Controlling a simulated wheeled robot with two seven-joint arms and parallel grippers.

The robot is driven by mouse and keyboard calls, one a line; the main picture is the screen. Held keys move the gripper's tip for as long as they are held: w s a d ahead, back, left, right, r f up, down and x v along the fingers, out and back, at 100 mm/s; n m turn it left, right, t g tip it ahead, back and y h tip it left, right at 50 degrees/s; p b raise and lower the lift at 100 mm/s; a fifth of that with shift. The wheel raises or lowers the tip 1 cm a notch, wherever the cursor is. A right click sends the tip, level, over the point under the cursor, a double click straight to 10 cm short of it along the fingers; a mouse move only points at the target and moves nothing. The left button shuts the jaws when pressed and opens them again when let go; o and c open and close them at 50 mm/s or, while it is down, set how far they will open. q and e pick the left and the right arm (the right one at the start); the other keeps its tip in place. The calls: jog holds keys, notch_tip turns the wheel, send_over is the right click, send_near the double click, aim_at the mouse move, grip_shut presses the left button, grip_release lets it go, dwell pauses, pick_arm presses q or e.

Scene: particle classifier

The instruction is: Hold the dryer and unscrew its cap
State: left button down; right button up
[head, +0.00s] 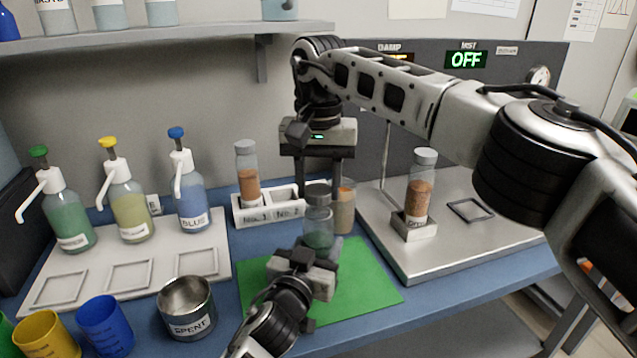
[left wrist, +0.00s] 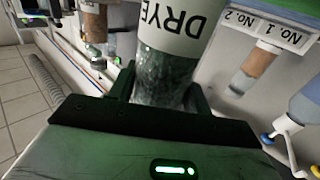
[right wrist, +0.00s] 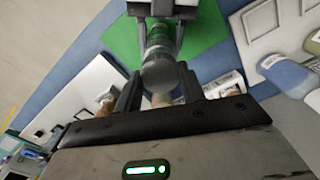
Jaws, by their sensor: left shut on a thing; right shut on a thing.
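The dryer (head: 319,232) is a clear jar with a grey cap (head: 317,190), upright above the green mat. My left gripper (head: 312,254) is shut on the jar's body from the front. In the left wrist view the dryer (left wrist: 168,78) sits between the fingers, with its label partly readable. My right gripper (head: 319,182) reaches down from above and is shut on the cap. In the right wrist view the round cap (right wrist: 160,76) is between the fingertips. The cap is on the jar; whether its thread is loosened cannot be told.
The green mat (head: 365,285) lies below. Close behind stand a white rack (head: 270,213) with a brown-filled vial (head: 247,170) and another jar (head: 345,210). A SPENT tin (head: 187,310) is at front left. A metal plate (head: 440,250) with a vial (head: 419,185) is at right.

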aim_at(318, 189)
jog(key=shift+r, duration=2)
pick_arm(q)
jog(key=c, duration=0.6)
grip_release()
